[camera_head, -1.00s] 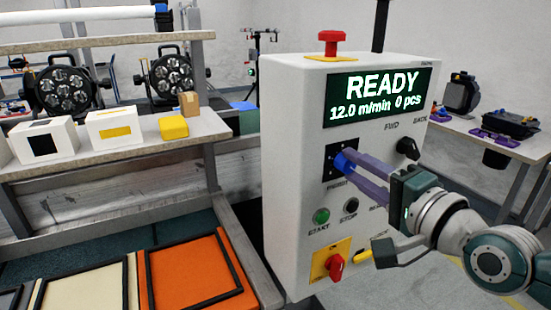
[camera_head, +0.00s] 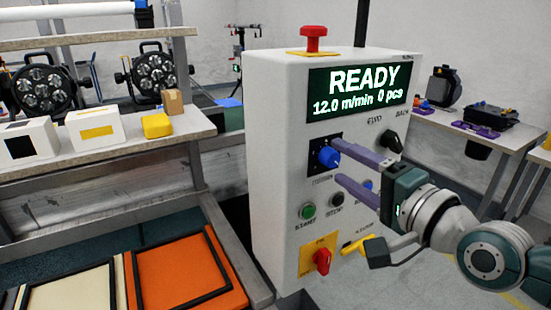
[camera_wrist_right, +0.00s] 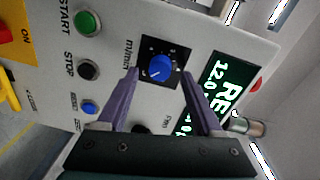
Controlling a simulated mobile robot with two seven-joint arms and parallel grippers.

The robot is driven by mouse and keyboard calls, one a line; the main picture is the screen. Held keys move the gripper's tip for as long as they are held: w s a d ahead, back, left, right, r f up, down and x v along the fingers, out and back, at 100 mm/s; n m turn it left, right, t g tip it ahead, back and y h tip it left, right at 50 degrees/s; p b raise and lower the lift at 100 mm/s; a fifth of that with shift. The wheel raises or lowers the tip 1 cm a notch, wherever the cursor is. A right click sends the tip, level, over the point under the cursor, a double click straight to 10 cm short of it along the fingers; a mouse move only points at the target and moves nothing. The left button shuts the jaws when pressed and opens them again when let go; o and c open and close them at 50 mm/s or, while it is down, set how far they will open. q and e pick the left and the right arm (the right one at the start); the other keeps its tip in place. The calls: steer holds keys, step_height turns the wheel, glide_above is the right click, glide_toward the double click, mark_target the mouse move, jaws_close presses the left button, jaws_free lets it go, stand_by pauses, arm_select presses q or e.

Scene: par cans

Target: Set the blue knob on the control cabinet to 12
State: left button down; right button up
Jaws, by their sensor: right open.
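The white control cabinet (camera_head: 275,150) stands in the middle of the head view. Its display (camera_head: 355,92) reads READY, 12.0 m/min, 0 pcs. The blue knob (camera_head: 329,157) sits on a black plate below the display; it also shows in the right wrist view (camera_wrist_right: 160,67) with a pale pointer mark. My right gripper (camera_head: 337,160) is open, its purple fingers spread in front of the cabinet face. In the right wrist view the fingers lie to either side of the knob, apart from it. My left gripper is not in view.
Near the knob are a black FWD/BACK switch (camera_head: 389,142), a green START button (camera_head: 308,211), a black STOP button (camera_head: 337,199) and a red rotary switch (camera_head: 322,261). A red mushroom button (camera_head: 314,38) tops the cabinet. A shelf with boxes (camera_head: 97,128) stands left.

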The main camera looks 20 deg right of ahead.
steer(key=s, duration=0.8)
steer(key=shift+s+d+r, duration=0.2)
steer(key=shift+s+r, duration=0.05)
steer(key=shift+s, duration=0.05)
steer(key=shift+a, duration=0.1)
steer(key=s+a+f+n+g+y, duration=0.1)
steer(key=s+a+f+n+g, duration=0.25)
steer(key=a+n, duration=0.2)
steer(key=s+a+f+n+g+y, duration=0.25)
steer(key=a+n+g, duration=0.2)
steer(key=a, duration=0.25)
steer(key=s+d+n+g+h, duration=0.2)
steer(key=s+n+g+h, duration=0.35)
steer(key=s, duration=0.55)
step_height(320, 180, up, 33)
steer(key=n+y+p, duration=0.1)
steer(key=p, duration=3.2)
steer(key=shift+n+p, duration=0.3)
steer(key=shift+n, duration=0.05)
steer(key=shift+d, duration=0.1)
